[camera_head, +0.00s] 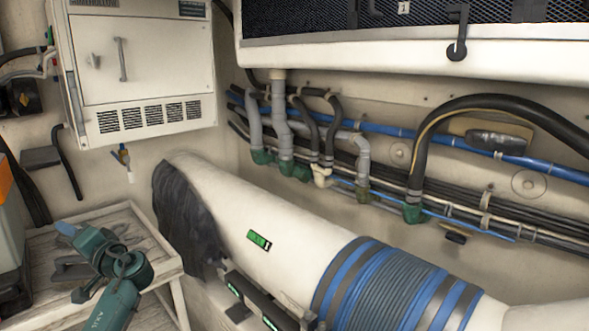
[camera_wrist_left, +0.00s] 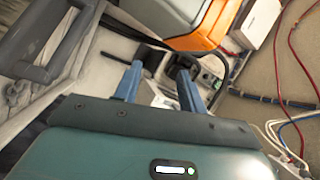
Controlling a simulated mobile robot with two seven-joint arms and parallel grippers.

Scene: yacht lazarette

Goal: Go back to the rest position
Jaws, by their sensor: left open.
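My left gripper (camera_head: 68,230) is over the pale wooden bench (camera_head: 138,228) at the lower left of the head view, at the end of my teal arm. In the left wrist view its two blue fingers (camera_wrist_left: 157,84) stand apart with nothing held between them. Beyond the fingertips are a dark fitting and pale parts that I cannot make out clearly. My right gripper is in neither view.
An orange and grey case (camera_head: 9,225) stands at the far left; its orange side (camera_wrist_left: 200,28) is near the fingers in the wrist view. A white cabinet (camera_head: 140,60) hangs above. A large white cylinder (camera_head: 260,215) with blue hose lies to the right.

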